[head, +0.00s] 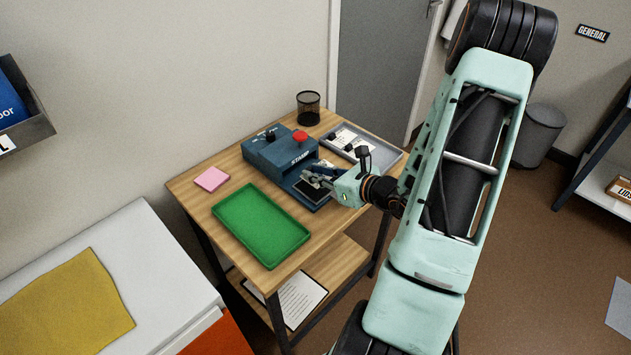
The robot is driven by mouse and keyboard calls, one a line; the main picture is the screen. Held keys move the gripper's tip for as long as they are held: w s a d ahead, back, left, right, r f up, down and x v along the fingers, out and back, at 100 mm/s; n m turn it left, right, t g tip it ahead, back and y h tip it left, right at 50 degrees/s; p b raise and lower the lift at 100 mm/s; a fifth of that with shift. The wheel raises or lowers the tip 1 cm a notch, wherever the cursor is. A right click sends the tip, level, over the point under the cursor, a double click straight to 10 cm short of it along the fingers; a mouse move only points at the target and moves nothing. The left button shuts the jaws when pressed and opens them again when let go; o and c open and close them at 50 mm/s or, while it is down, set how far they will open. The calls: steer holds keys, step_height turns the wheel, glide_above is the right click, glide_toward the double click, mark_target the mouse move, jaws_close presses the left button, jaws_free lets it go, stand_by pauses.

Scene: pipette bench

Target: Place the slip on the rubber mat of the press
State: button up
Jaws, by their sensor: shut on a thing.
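The blue press (280,150), marked STAMP and with a red knob on top, stands on the wooden table. Its dark rubber mat (309,193) lies on the low base in front of the press body. My gripper (313,177) is just over the mat's back right part, close to the press front. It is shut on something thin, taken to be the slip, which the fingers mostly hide. I cannot tell whether the slip touches the mat.
A grey tray (388,162) with white paper and dark items is behind my gripper. A green tray (259,225) lies in front left of the press, and a pink pad (212,179) lies left. A black mesh cup (308,108) stands at the back corner.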

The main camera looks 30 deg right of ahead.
steer(key=shift+w+f, duration=0.15)
steer(key=shift+f, duration=1.55)
steer(key=shift+f+b, duration=0.15)
steer(key=shift+b, duration=0.15)
steer(key=o, duration=0.9)
steer(key=shift+c, duration=0.2)
steer(key=shift+r, duration=0.2)
steer(key=v, duration=1.2)
